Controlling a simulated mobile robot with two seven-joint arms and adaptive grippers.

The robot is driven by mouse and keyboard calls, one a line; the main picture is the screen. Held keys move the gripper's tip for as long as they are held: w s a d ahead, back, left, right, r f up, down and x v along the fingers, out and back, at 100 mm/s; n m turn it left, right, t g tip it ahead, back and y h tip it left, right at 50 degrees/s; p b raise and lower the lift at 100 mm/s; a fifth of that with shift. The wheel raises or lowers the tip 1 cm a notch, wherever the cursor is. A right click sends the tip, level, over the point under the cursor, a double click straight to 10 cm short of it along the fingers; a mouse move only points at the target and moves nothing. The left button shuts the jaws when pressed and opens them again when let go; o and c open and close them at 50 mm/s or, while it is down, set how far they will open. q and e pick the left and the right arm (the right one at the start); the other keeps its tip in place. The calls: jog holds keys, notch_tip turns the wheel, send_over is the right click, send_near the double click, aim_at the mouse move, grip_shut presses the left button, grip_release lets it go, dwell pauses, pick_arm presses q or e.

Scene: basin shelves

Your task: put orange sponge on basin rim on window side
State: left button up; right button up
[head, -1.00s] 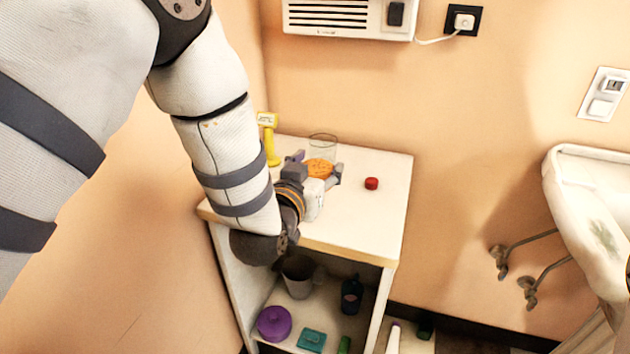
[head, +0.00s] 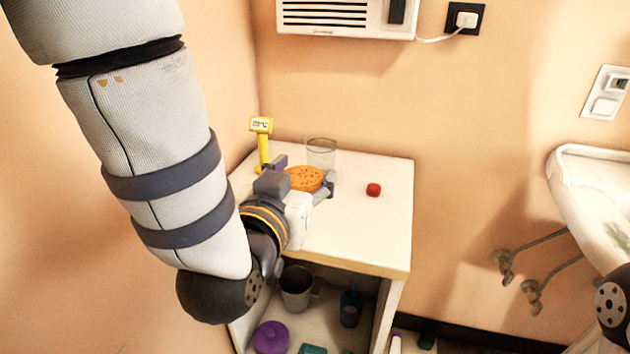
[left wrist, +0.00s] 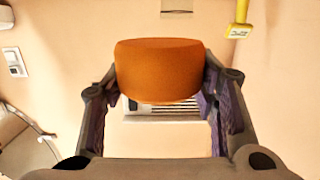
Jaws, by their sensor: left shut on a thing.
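The orange sponge (head: 306,178) is above the white top of the shelf unit in the head view. It also shows in the left wrist view (left wrist: 160,70), between the two fingers. My left gripper (head: 304,184) is shut on the sponge; its fingers also show in the left wrist view (left wrist: 160,92). The white basin (head: 585,180) is at the right edge of the head view, partly cut off, with its rim along the top. No window is in view. My right gripper is not in view; a dark joint of mine shows at the lower right.
A clear glass (head: 321,153), a yellow tool (head: 262,145) and a red object (head: 373,190) stand on the shelf top (head: 375,230). A grey mug (head: 297,287) and other items stand below. Pipes (head: 530,265) stick out under the basin.

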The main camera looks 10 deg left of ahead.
aim_at(305, 175)
pick_arm(q)
jog(key=w+a+f, duration=0.1)
jog(key=w+f, duration=0.1)
jog(key=w, duration=0.1)
jog(key=w+a+f+b, duration=0.1)
jog(key=w+f, duration=0.2)
jog(key=w, duration=0.1)
jog(key=w+a+f+b, duration=0.1)
jog(key=w+f, duration=0.2)
jog(key=shift+w, duration=0.2)
jog(key=shift+w+a+f+b, duration=0.1)
jog(key=shift+w+f+b, duration=0.15)
jog(key=shift+f, duration=0.7)
jog(key=shift+w+f+b, duration=0.1)
jog(key=shift+f+b, duration=0.2)
jog(key=shift+f, duration=0.6)
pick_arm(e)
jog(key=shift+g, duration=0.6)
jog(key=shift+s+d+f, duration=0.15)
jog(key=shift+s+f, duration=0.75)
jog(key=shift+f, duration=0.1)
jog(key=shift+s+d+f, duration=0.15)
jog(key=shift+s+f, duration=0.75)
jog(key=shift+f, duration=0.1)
pick_arm(q)
jog(key=shift+f, duration=0.15)
jog(key=o, duration=0.9)
